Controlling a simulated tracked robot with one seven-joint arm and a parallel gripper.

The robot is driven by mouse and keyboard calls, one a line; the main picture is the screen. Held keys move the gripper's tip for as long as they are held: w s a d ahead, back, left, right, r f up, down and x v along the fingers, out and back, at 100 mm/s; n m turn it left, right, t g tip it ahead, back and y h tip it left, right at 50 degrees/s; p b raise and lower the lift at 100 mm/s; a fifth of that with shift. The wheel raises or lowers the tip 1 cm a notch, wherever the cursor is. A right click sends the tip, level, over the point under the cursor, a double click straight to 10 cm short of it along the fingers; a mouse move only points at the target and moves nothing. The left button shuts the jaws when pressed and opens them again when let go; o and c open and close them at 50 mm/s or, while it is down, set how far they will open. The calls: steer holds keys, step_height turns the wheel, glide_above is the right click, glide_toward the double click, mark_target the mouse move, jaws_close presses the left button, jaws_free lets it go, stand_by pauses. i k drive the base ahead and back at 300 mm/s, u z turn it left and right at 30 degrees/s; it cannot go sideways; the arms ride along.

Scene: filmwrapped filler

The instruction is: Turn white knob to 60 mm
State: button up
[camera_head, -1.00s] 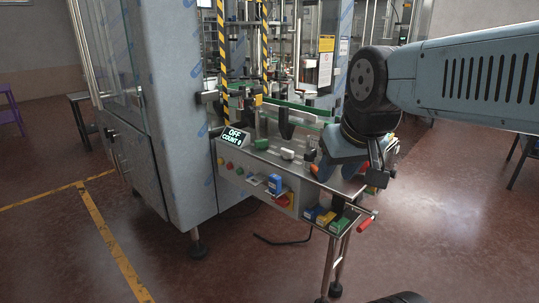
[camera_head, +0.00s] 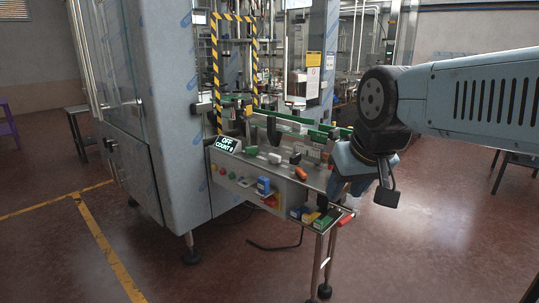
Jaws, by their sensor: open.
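The white knob (camera_head: 274,158) is a small pale handle on the grey top of the machine's control bench. It sits between a green knob (camera_head: 250,150) and a black knob (camera_head: 295,158). An orange knob (camera_head: 301,173) is to its right, nearer the front. The bench's far right end is partly hidden by my arm. My gripper (camera_head: 336,190) hangs at the bench's right end, to the right of the orange knob and apart from the white knob. Its fingers are small and dark here; it looks empty. Any scale markings by the knob are too small to read.
A display (camera_head: 227,144) reads "OFF COUNT 0". Buttons and a red-yellow switch (camera_head: 271,202) are on the front panel. A blue box (camera_head: 264,185) is at the panel. Small coloured boxes (camera_head: 311,217) lie on a front shelf. The floor in front is clear.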

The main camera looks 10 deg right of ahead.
mark_target(275, 159)
steer(key=z, duration=0.05)
steer(key=i, duration=0.9)
steer(key=u, duration=0.05)
